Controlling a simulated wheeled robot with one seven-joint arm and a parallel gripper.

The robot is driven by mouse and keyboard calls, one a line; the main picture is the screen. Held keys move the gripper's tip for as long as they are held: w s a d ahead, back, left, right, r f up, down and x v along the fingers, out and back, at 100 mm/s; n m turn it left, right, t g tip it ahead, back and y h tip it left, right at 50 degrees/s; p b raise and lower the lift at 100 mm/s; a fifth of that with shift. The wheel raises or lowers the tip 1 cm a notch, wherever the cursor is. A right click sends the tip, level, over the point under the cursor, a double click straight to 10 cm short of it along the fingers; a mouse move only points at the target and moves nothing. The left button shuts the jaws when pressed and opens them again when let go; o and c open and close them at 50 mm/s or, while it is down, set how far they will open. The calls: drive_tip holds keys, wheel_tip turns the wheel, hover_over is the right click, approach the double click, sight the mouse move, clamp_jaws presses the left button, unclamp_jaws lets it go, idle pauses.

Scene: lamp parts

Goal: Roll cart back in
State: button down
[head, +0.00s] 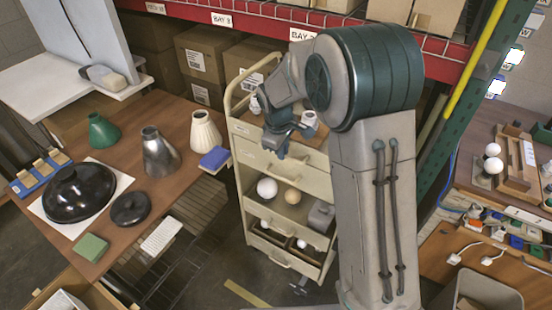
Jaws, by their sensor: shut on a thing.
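The cart (252,172) is a beige shelf trolley with a tubular handle frame at its upper left. It stands upright on the floor in front of the rack. Its top level carries small white items. A lower shelf holds a white ball (267,188), a tan ball (292,196) and a grey box-like part (321,216). Drawers with small bulbs are at the bottom. My gripper (279,154) points down at the cart's upper front edge and is shut on the cart there. The exact contact is small and partly hidden. My arm covers the cart's right side.
A red rack beam with bay labels (222,20) runs behind the cart, with cardboard boxes (205,57) under it. A brown table (150,228) with lamp shades stands at the left. A green upright (463,115) and a workbench (480,195) are at the right.

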sight(296, 137)
drive_tip(key=w+d, duration=0.1)
drive_tip(key=w, duration=0.1)
drive_tip(key=w+d, duration=0.2)
drive_tip(key=w+d+p, duration=0.1)
drive_tip(key=w, duration=0.1)
drive_tip(key=shift+w+d, duration=0.2)
drive_tip(key=shift+w, duration=0.1)
drive_tip(key=shift+w+d+r, duration=0.1)
drive_tip(key=shift+w, duration=0.1)
drive_tip(key=c, duration=1.5)
unclamp_jaws()
drive_tip(key=shift+w+d, duration=0.15)
drive_tip(key=r, duration=0.4)
drive_tip(key=s+a+r+b, duration=0.1)
drive_tip(key=r, duration=0.4)
drive_tip(key=s+r+b, duration=0.1)
drive_tip(key=r, duration=0.3)
drive_tip(key=shift+s+a+r, duration=0.15)
drive_tip(key=shift+a+r, duration=0.1)
drive_tip(key=shift+a, duration=0.05)
